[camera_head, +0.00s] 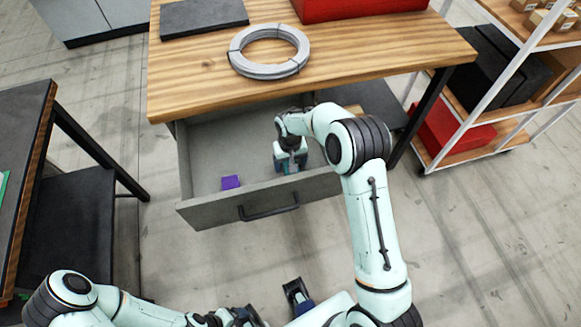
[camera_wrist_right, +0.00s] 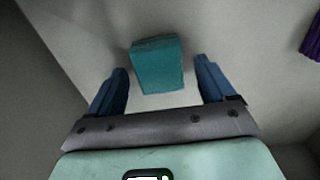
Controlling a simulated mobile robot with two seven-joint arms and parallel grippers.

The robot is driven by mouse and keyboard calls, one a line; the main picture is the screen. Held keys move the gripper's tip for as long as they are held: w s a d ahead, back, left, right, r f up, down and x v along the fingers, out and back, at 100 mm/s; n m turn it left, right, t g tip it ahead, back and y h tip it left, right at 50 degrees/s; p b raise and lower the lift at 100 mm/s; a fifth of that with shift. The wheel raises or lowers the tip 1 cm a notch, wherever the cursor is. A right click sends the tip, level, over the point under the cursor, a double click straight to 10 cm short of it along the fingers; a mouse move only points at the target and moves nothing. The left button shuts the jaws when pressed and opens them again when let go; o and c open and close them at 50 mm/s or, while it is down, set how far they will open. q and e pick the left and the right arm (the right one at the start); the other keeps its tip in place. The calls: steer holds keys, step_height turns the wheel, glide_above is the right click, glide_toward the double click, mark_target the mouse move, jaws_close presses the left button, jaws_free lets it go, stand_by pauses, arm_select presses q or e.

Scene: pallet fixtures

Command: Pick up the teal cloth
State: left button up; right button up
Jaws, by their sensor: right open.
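The teal cloth (camera_wrist_right: 158,65), a small folded block, lies on the floor of the open grey drawer (camera_head: 252,200). My right gripper (camera_wrist_right: 163,85) is open above it, with one blue finger on each side of the cloth and a gap on both sides. In the head view the right gripper (camera_head: 290,166) reaches down into the drawer and hides most of the cloth. My left arm is low at the bottom edge of the head view; its gripper's jaws are not clear there.
A purple item (camera_head: 231,182) lies in the drawer left of the right gripper; its edge shows in the wrist view (camera_wrist_right: 312,40). The wooden tabletop (camera_head: 190,85) overhangs the drawer's back, with a grey cable coil (camera_head: 268,70) and a red box (camera_head: 350,8) on it.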

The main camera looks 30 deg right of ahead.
steer(key=c, duration=1.2)
step_height(320, 180, up, 20)
steer(key=shift+r+p, duration=0.1)
steer(key=shift+p, duration=0.75)
steer(key=o, duration=0.4)
steer(key=shift+c, duration=1.2)
